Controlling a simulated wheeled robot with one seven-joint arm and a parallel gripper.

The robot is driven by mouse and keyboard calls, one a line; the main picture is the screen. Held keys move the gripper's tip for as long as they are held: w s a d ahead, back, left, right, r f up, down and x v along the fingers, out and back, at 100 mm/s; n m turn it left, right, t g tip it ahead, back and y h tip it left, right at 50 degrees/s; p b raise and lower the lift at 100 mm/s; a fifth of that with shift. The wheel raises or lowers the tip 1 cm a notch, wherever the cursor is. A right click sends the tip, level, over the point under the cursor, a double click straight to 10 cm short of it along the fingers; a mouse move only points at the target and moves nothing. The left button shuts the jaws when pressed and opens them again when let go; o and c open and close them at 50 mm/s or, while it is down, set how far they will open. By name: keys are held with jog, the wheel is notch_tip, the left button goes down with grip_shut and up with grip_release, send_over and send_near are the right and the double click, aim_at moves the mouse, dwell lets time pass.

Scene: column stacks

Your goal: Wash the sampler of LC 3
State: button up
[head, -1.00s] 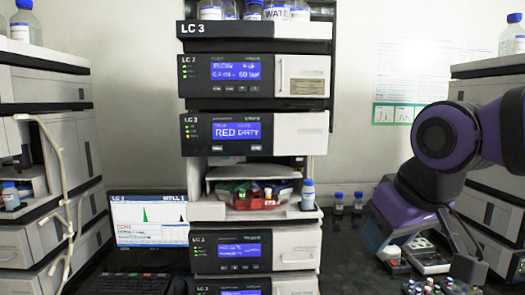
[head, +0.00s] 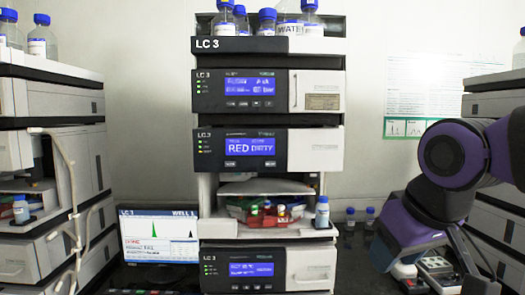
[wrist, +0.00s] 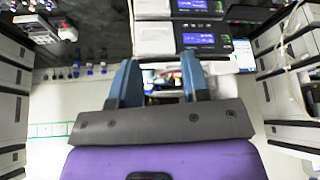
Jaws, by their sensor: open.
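The LC 3 stack (head: 268,45) stands in the middle of the head view. Its module with a blue screen (head: 250,148), whose text seems to read "RED DIRTY", sits above the open sampler bay (head: 208,190). Inside the bay is a red and green tray of vials (head: 236,206). A small blue-capped bottle (head: 322,214) stands on the ledge at the bay's right. My gripper (wrist: 160,70) shows in the wrist view with its two blue fingers apart and nothing between them. The stack (wrist: 155,38) shows beyond the fingers, upside down.
Several blue-capped bottles (head: 267,22) stand on top of the stack. A monitor (head: 158,240) is at its lower left. Two small bottles (head: 350,217) stand on the dark bench to the right. Other instrument stacks flank both sides (head: 60,95).

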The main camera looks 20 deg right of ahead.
grip_shut()
dwell(1.8)
